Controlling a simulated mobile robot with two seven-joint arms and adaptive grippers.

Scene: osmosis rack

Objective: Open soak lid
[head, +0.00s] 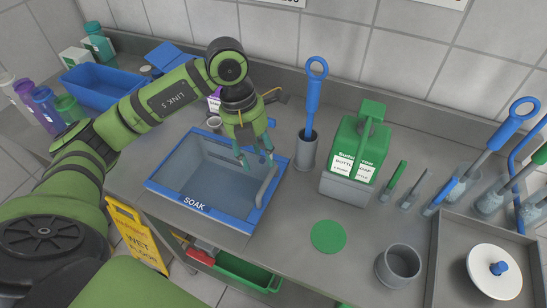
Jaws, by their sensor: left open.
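The soak basin (160,189) is set in the grey counter, with a blue rim and the word SOAK on its front edge. Its grey inside walls show; I cannot tell whether a clear lid covers it. A grey bar-shaped handle (267,187) stands at its right side. My left gripper (256,161) points down over the back right part of the basin, fingers apart and empty. It is behind the handle in the picture, and I see no contact between them. My right gripper is not in view.
Right of the basin stand a grey holder (306,150) with a blue-handled brush (313,90) and a green-topped soap container (352,160). A green disc (328,237) and a grey cup (398,265) are nearer the front. A blue tub (97,93) is at left.

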